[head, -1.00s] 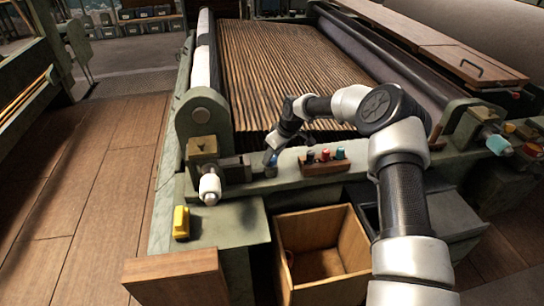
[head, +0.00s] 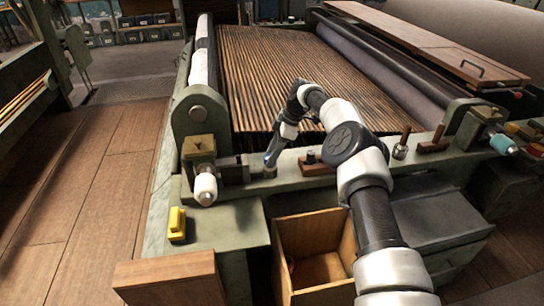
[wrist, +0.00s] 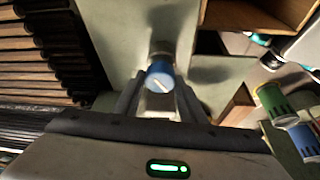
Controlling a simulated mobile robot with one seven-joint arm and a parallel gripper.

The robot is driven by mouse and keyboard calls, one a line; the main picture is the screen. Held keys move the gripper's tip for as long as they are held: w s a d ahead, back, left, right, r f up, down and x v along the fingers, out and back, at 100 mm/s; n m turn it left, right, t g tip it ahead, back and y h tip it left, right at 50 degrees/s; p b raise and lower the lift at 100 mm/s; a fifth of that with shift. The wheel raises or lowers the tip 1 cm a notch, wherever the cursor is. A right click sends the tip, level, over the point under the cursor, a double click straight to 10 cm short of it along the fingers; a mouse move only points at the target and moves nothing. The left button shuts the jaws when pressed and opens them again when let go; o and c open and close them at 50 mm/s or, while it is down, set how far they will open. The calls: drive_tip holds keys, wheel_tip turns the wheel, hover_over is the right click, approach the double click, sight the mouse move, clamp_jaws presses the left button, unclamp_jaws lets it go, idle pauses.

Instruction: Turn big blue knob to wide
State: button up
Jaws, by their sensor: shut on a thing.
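The blue knob (wrist: 160,75) shows in the wrist view as a round blue cap with a short white line, slanted from upper left to lower right. It sits on the pale green rail (wrist: 125,35). The fingers of my gripper (wrist: 158,98) are on either side of the knob and shut on it. In the head view my gripper (head: 271,159) points down at the front rail, left of the middle, and mostly hides the knob. I cannot read any "wide" mark in either view.
A wooden block with a black peg (head: 311,157) stands right of my gripper, partly hidden by my arm. A white-handled crank (head: 205,188) is to the left. An open wooden bin (head: 310,240) is below the rail. Green (wrist: 272,99) and blue (wrist: 304,141) cylinders show in the wrist view.

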drive_tip(key=shift+d+f+n, duration=0.1)
drive_tip(key=shift+n, duration=0.3)
idle(0.3)
drive_tip(key=o, duration=1)
drive_tip(key=shift+p+v, duration=5.3)
drive_tip(key=shift+v, duration=0.75)
drive_tip(key=shift+w, duration=0.15)
